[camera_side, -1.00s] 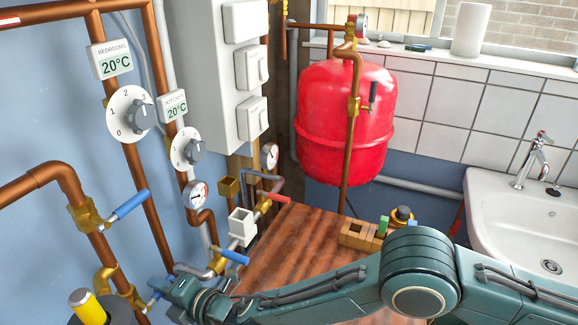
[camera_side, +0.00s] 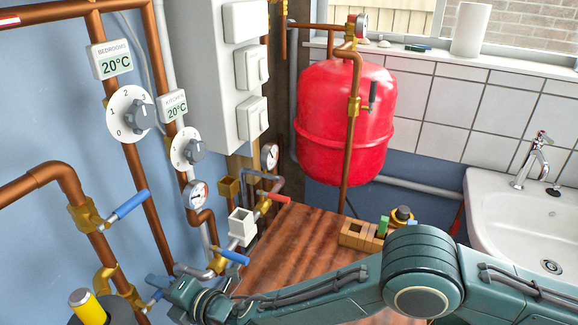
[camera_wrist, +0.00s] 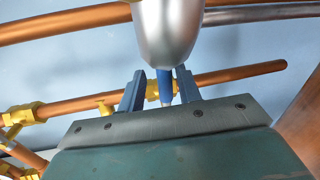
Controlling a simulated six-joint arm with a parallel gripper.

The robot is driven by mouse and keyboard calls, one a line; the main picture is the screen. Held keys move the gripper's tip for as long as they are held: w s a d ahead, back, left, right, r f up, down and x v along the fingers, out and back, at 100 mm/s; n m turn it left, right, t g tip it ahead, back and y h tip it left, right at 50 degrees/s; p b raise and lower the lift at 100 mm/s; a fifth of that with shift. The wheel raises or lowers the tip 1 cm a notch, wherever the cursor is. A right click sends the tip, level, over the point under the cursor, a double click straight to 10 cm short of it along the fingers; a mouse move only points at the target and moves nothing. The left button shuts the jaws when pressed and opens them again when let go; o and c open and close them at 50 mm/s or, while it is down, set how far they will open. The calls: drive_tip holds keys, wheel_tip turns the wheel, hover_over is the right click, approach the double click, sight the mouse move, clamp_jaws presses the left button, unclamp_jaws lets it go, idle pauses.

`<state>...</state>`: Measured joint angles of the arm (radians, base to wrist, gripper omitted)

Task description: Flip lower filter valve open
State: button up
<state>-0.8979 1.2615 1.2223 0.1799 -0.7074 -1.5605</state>
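The lower filter valve has a small blue lever (camera_side: 153,299) on the brass pipework at the lower left, beside a dark canister with a yellow cap (camera_side: 82,298). My gripper (camera_side: 164,286) is at this lever. In the wrist view its two dark blue fingers (camera_wrist: 160,74) stand apart on either side of the blue lever (camera_wrist: 165,86), with a visible gap on at least one side. The lever's brass valve body (camera_wrist: 145,93) sits on a copper pipe behind the fingers. A silver rounded part (camera_wrist: 168,30) in front covers part of the lever area.
Another blue lever (camera_side: 130,204) is on the copper pipe above, and one (camera_side: 235,257) is to the right of my gripper. A red-handled valve (camera_side: 277,197) and pressure gauges (camera_side: 196,194) are farther back. A wooden top (camera_side: 285,235) lies behind my arm.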

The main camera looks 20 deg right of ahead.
drive_tip(key=v, duration=1.3)
drive_tip(key=shift+d, duration=0.2)
drive_tip(key=shift+s+r, duration=0.15)
idle(0.4)
drive_tip(key=w+d+r+m+h, duration=0.5)
drive_tip(key=w+d+r+m, duration=0.25)
drive_tip(key=d+r, duration=0.5)
drive_tip(key=s+d+r+m+h, duration=0.15)
drive_tip(key=d+r+m, duration=0.25)
drive_tip(key=d, duration=0.4)
drive_tip(key=s+d+r+m+h, duration=0.15)
drive_tip(key=d+r+m, duration=0.25)
drive_tip(key=d, duration=0.4)
drive_tip(key=s+d+r+m+g+h, duration=0.1)
drive_tip(key=s+d+r+m+g, duration=0.15)
drive_tip(key=s+d, duration=0.35)
drive_tip(key=s+d+r+m+g+h, duration=0.1)
drive_tip(key=s+d+r+m, duration=0.1)
drive_tip(key=s+d+m, duration=0.4)
drive_tip(key=s+d+m+g, duration=0.1)
drive_tip(key=s+d, duration=0.3)
drive_tip(key=s, duration=0.4)
drive_tip(key=s+d+m+g, duration=0.1)
drive_tip(key=s+d+m, duration=0.2)
drive_tip(key=s, duration=0.5)
drive_tip(key=shift+d+f+h, duration=0.4)
drive_tip(key=shift+d+f, duration=0.05)
drive_tip(key=shift+d, duration=0.05)
